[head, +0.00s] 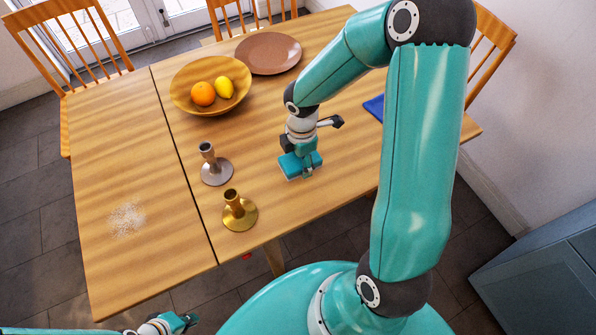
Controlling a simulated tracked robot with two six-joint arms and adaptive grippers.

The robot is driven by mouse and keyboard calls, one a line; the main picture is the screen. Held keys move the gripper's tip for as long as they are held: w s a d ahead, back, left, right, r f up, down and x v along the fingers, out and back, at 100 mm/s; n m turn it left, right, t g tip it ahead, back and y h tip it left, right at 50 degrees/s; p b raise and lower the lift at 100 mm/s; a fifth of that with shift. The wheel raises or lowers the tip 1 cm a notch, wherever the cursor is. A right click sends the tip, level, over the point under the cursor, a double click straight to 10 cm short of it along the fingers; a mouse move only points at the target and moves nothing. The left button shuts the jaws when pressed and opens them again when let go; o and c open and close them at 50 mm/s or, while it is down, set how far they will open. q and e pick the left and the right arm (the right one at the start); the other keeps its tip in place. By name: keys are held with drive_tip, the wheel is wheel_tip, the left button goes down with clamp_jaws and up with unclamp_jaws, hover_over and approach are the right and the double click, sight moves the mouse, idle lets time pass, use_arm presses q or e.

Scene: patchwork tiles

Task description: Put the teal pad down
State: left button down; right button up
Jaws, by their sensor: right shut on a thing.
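The teal pad (291,167) is a small block under my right gripper (302,156), right of the candlesticks. My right gripper points down and is shut on the pad. The pad is at or just above the wooden table (330,178); I cannot tell whether it touches. My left gripper (185,321) is at the bottom left, beyond the table's front edge and far from the pad. Its fingers are too small and cut off to judge.
A silver candlestick (216,171) and a brass candlestick (239,212) stand left of the pad. A fruit bowl (184,99) and brown plate (268,54) are behind. White powder (127,218) lies at left. A blue thing (375,107) is partly hidden by my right arm.

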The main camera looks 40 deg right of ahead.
sight(300, 170)
drive_tip(key=shift+f+b, duration=0.45)
drive_tip(key=shift+f, duration=2.1)
drive_tip(key=shift+f, duration=0.15)
drive_tip(key=o, duration=1.2)
drive_tip(key=shift+c, duration=0.2)
drive_tip(key=shift+o, duration=0.8)
drive_tip(key=shift+r, duration=0.3)
wheel_tip(300, 170, up, 12)
drive_tip(key=shift+f+p, duration=0.1)
drive_tip(key=shift+p, duration=0.8)
